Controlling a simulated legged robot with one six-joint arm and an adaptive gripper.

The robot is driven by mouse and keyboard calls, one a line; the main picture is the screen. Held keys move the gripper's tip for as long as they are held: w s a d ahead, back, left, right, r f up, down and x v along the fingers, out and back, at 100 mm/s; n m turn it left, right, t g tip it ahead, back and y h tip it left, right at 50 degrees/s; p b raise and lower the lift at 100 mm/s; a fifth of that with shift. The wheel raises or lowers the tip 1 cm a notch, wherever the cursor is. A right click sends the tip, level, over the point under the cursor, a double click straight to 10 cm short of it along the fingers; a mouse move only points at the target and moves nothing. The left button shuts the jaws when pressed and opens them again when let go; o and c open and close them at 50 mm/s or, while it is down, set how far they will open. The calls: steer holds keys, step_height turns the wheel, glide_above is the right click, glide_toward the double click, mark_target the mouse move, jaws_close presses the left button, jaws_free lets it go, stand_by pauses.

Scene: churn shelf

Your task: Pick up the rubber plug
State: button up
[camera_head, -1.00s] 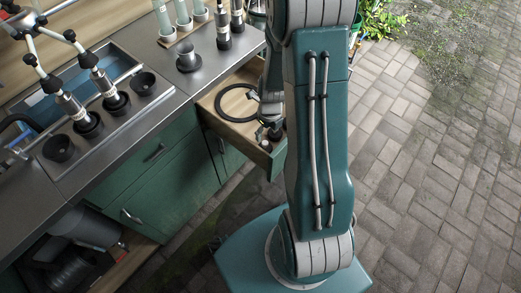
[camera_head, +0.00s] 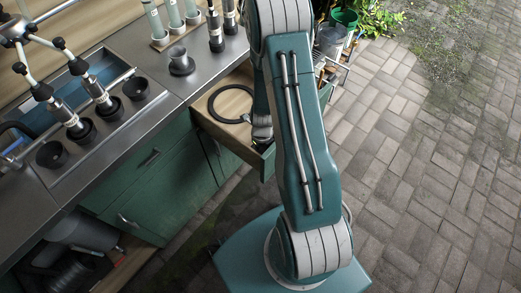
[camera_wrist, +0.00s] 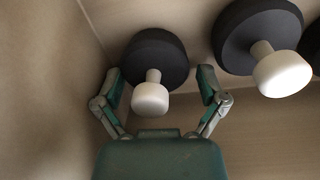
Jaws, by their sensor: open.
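Rubber plugs show in the wrist view as black discs with white knobs. The nearest plug (camera_wrist: 155,50) lies between the two fingers of my gripper (camera_wrist: 158,76), with its white knob pointing toward the camera. The gripper is open, one finger on each side of the plug; I cannot tell whether either touches it. A second plug (camera_wrist: 240,30) lies to the right, with part of a third at the right edge. In the head view my gripper (camera_head: 262,136) is down in the open drawer (camera_head: 235,104), and the plugs there are mostly hidden by my arm.
A black ring (camera_head: 213,112) lies in the drawer, left of my gripper. Drawer walls are close by in the wrist view. The steel counter (camera_head: 160,80) above holds a grey cup-like part (camera_head: 181,64) and black cups (camera_head: 137,88). Paved floor (camera_head: 430,180) is free at the right.

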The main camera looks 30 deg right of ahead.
steer(key=shift+a, duration=0.25)
steer(key=shift+c, duration=0.9)
steer(key=c, duration=0.6)
steer(key=shift+c, duration=0.2)
steer(key=shift+d+r, duration=0.1)
steer(key=shift+w+r, duration=0.1)
steer(key=shift+r, duration=0.45)
step_height(320, 180, up, 17)
steer(key=w+a+f+n, duration=0.1)
steer(key=w+a+n, duration=0.2)
steer(key=n, duration=0.7)
steer(key=w+a+f+n, duration=0.1)
steer(key=w+a+n, duration=0.2)
steer(key=n, duration=0.7)
steer(key=w+a+f+n+h, duration=0.1)
steer(key=w+a+f+n, duration=0.1)
steer(key=w+n, duration=0.5)
steer(key=shift+w+a+n, duration=0.1)
steer(key=shift+a+n, duration=0.35)
steer(key=shift+n, duration=0.55)
steer(key=shift+a+n, duration=0.45)
steer(key=shift+n, duration=0.55)
steer(key=shift+w+a+f+n, duration=0.1)
steer(key=shift+w+a+n, duration=0.2)
steer(key=shift+n, duration=0.4)
steer(key=shift+w+a+f+n, duration=0.15)
steer(key=shift+a+n, duration=0.1)
steer(key=shift+n, duration=0.45)
